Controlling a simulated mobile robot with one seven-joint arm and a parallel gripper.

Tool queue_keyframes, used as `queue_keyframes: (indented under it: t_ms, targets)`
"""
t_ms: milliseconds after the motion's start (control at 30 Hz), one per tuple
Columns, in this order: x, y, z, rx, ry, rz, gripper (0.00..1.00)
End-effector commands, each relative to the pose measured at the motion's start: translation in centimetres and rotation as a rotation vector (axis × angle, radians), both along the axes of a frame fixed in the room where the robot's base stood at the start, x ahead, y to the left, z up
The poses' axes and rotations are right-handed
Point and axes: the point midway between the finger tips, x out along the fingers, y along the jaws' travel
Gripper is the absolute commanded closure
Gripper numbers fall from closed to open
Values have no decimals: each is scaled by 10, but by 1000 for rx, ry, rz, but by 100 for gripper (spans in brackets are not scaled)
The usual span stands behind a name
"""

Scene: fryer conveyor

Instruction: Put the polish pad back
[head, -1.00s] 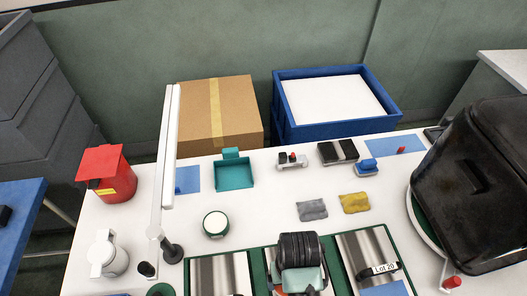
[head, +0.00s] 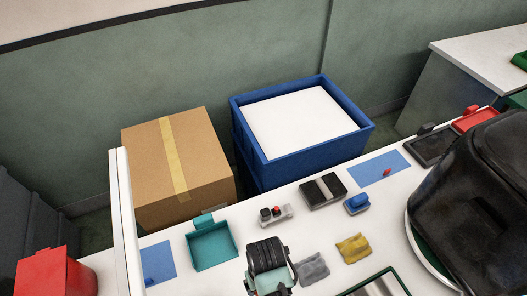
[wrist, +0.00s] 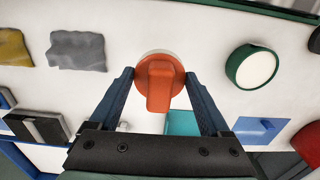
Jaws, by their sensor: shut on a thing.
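The polish pad, an orange grip on a pale round disc (wrist: 159,88), sits between my fingertips in the wrist view. My gripper (wrist: 158,76) is shut on the orange grip, one dark blue finger on each side. I cannot tell how high the pad is above the table. In the head view my wrist (head: 267,268) is at the lower middle, left of the grey cloth, and hides the fingertips and the pad. An open teal tray (head: 213,246) lies to its left; it also shows in the wrist view (wrist: 182,123).
A grey cloth (head: 312,269), yellow cloth (head: 353,248), black block (head: 318,195) and blue mats (head: 372,166) lie on the white table. A green-rimmed round pot (wrist: 235,68) stands nearby. A large black thing (head: 475,200) blocks the right. A carton and blue crate stand behind.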

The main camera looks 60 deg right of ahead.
Motion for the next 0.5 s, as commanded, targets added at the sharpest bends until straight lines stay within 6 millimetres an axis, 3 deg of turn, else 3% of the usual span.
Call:
queue_keyframes:
  t_ms: [500]
  targets:
    - [0, 0, -56, -1, -2, 1, 64]
